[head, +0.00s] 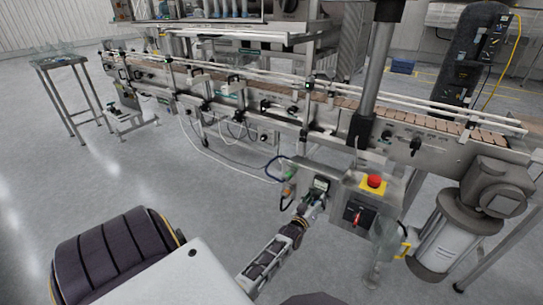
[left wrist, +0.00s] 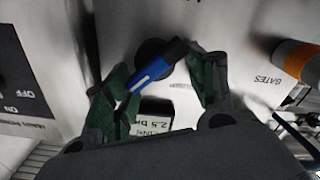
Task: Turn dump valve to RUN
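A valve with a blue lever handle (left wrist: 152,76) on a dark round hub is mounted on a pale panel in the left wrist view. I take it for the dump valve; no RUN mark is readable. The lever lies diagonally, its hub end at upper right and its free end at lower left. My left gripper (left wrist: 163,84) has its two green-padded fingers apart, one on each side of the lever. I cannot tell whether either pad touches it. In the head view my left gripper (head: 318,187) is at the small panel below the conveyor and hides the valve. My right gripper is not in view.
A red emergency button (head: 374,182) and a black-and-red rotary switch (head: 358,214) sit just right of my left gripper. An orange knob (left wrist: 296,58) sits beside the GATES label. The conveyor (head: 240,85) runs behind.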

